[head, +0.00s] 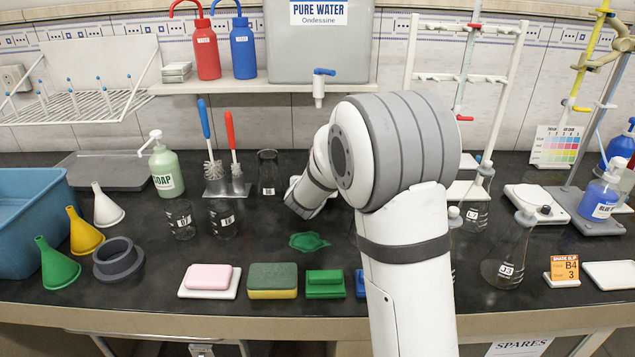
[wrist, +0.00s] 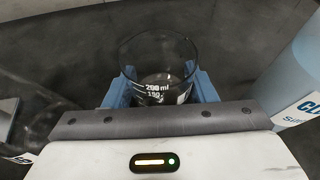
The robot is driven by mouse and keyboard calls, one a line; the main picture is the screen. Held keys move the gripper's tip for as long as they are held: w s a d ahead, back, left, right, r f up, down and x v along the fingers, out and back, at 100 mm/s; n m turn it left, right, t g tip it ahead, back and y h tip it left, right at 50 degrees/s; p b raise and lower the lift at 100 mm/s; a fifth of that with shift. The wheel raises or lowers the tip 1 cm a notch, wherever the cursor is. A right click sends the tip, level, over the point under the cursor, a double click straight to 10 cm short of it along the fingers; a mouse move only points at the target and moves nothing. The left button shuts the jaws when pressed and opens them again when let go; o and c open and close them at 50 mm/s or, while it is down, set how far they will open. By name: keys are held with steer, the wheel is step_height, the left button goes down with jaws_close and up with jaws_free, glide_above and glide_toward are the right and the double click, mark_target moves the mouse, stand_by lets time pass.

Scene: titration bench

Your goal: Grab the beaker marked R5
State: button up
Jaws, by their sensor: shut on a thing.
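My gripper (wrist: 163,86) shows in the wrist view with its blue fingers on either side of a clear glass beaker (wrist: 160,62). It is shut on this beaker. The beaker has white graduations reading 200 ml and 150; no R5 mark is readable on the side I see. Its base is hidden by my gripper body, so I cannot tell whether it touches the bench. In the head view my arm hides the gripper and the held beaker. Two other small beakers, a left one (head: 180,220) and a right one (head: 223,219), stand at left; their marks are too small to be sure of.
In the wrist view a pale blue bottle (wrist: 295,85) stands close at right, and glassware (wrist: 22,125) is at left. In the head view a flask marked J3 (head: 507,258) stands at right. Sponges (head: 273,281) and a green puddle (head: 309,242) are near the front.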

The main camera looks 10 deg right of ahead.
steer(key=shift+s+r, duration=0.2)
steer(key=shift+r, duration=0.8)
step_height(320, 180, up, 5)
steer(key=p, duration=0.2)
steer(key=s+a, duration=0.2)
steer(key=s, duration=0.7)
steer(key=s+a, duration=0.2)
steer(key=s, duration=0.8)
steer(key=shift+b, duration=0.3)
steer(key=shift+s, duration=0.1)
steer(key=shift+s, duration=0.1)
